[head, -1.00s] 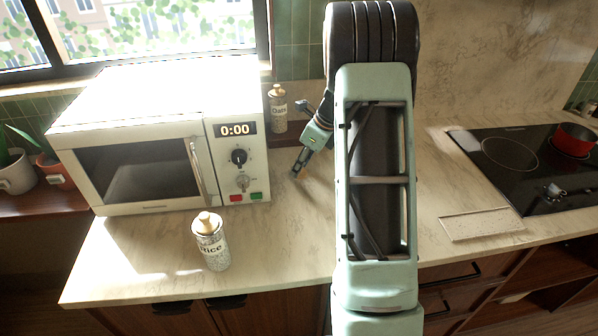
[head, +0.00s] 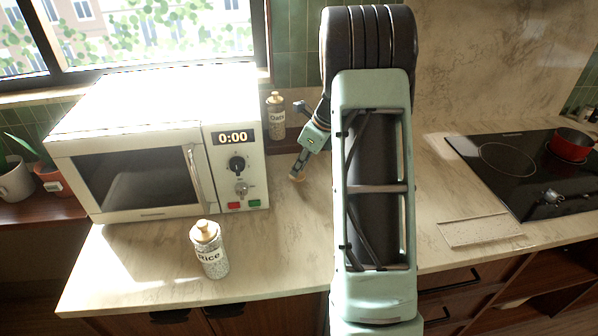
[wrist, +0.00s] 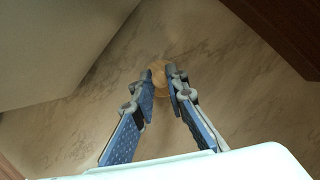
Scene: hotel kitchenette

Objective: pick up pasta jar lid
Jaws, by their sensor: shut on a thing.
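The pasta jar lid, a small round tan wooden piece (wrist: 159,91), shows between my fingertips in the wrist view. In the head view it is a small tan spot (head: 297,178) at the tip of my gripper (head: 298,171), low over the counter right of the microwave. My gripper is shut on the lid, with one finger on each side in the wrist view (wrist: 161,76). The fingers partly cover the lid. I cannot tell whether it touches the counter. No pasta jar is identifiable.
The white microwave (head: 150,100) stands left of my gripper. A jar labelled Oats (head: 277,118) stands behind, and a jar labelled Rice (head: 210,257) stands at the front. A black hob (head: 525,170) with a red pot (head: 571,148) is at right. My arm hides part of the counter.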

